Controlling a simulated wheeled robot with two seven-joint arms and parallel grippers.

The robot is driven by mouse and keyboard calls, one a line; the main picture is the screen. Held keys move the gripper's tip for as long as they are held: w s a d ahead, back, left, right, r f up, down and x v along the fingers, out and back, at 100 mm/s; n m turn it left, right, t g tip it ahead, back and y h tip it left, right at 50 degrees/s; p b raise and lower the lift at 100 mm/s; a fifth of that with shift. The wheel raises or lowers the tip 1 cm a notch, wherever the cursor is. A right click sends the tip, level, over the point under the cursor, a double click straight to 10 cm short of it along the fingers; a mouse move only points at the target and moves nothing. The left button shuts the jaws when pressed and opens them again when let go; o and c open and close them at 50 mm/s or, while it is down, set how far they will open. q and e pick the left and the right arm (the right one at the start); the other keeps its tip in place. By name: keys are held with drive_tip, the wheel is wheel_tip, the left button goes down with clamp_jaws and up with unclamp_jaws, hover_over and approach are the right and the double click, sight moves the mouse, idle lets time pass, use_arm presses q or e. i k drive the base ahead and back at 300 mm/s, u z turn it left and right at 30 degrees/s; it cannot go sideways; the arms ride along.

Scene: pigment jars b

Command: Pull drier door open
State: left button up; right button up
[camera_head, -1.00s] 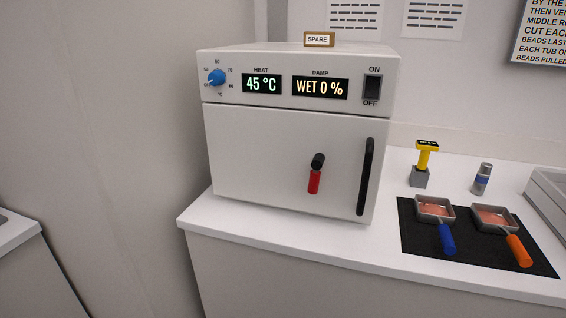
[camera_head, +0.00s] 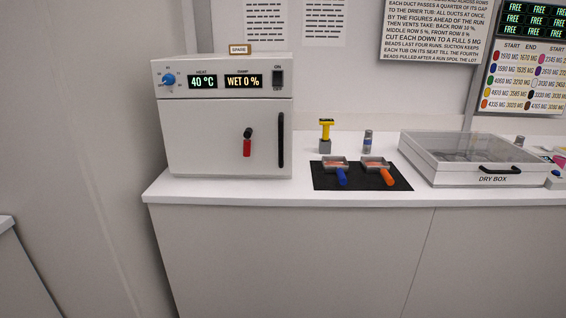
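The drier (camera_head: 225,115) is a white box on the counter at the left. Its door (camera_head: 205,142) is shut, with a black vertical handle (camera_head: 281,140) at its right edge. A latch with a black knob and a red grip (camera_head: 247,145) hangs down on the door front. The panel reads HEAT 40 °C (camera_head: 203,82) and DAMP WET 0 % (camera_head: 243,82). A blue dial (camera_head: 169,79) is at the panel's left and a black ON/OFF switch (camera_head: 277,78) at its right. Neither of my grippers shows in the head view.
A black mat (camera_head: 318,181) right of the drier holds two small pans with blue and orange handles. Behind it stand a yellow-topped tool (camera_head: 325,132) and a small bottle (camera_head: 368,141). A clear-lidded dry box (camera_head: 485,178) is further right. A wall is at left.

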sight(200, 136)
drive_tip(key=u, duration=1.1)
drive_tip(key=i, duration=0.85)
drive_tip(key=z, duration=0.25)
